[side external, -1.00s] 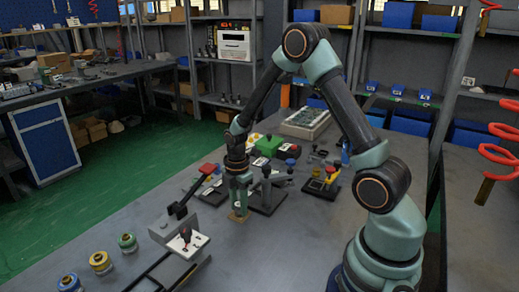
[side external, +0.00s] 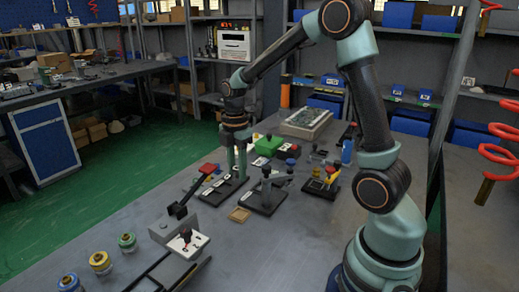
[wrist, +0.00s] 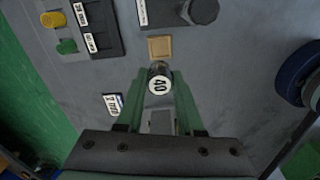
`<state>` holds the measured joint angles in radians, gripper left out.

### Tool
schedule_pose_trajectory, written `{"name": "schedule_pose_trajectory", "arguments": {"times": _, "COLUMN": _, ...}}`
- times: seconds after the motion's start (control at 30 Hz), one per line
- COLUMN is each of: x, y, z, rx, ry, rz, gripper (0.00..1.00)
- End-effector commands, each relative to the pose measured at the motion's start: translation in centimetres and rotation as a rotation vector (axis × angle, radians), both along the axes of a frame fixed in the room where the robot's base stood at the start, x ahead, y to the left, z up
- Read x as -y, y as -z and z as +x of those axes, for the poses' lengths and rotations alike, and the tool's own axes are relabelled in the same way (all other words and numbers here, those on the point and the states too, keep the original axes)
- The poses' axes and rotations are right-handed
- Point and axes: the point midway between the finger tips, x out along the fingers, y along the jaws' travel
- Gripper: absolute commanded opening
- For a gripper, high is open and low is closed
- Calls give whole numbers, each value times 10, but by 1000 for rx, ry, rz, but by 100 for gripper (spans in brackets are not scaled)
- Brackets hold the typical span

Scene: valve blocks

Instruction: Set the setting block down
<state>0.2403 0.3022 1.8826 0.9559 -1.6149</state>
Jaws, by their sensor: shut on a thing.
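My gripper (wrist: 159,92) is shut on the setting block (wrist: 159,80), a small dark cylinder with a round white top face marked 40. The block sits between the green fingertips in the wrist view. In the side view my gripper (side external: 237,176) hangs above the bench, behind a tan square pad (side external: 239,214); the block is too small to make out there. The pad also shows in the wrist view (wrist: 160,47), just beyond the block, with nothing on it.
A green block (side external: 268,145) lies behind. Blue, yellow and green spools (side external: 100,262) stand at the front left.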

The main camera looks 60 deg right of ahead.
Motion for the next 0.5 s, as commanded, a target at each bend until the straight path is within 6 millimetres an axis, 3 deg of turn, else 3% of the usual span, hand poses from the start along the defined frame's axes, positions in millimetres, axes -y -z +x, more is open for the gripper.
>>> {"name": "schedule_pose_trajectory", "arguments": {"times": 0.03, "x": 0, "y": -15, "z": 2, "rx": 7, "ry": 0, "rz": -1, "gripper": 0}}
{"name": "schedule_pose_trajectory", "arguments": {"times": 0.2, "x": 0, "y": -51, "z": 1, "rx": 5, "ry": 0, "rz": -1, "gripper": 0}}
{"name": "schedule_pose_trajectory", "arguments": {"times": 0.4, "x": 2, "y": -74, "z": 1, "rx": 2, "ry": 1, "rz": 0, "gripper": 0}}
{"name": "schedule_pose_trajectory", "arguments": {"times": 0.5, "x": 18, "y": -82, "z": 2, "rx": 2, "ry": 6, "rz": 0, "gripper": 0}}
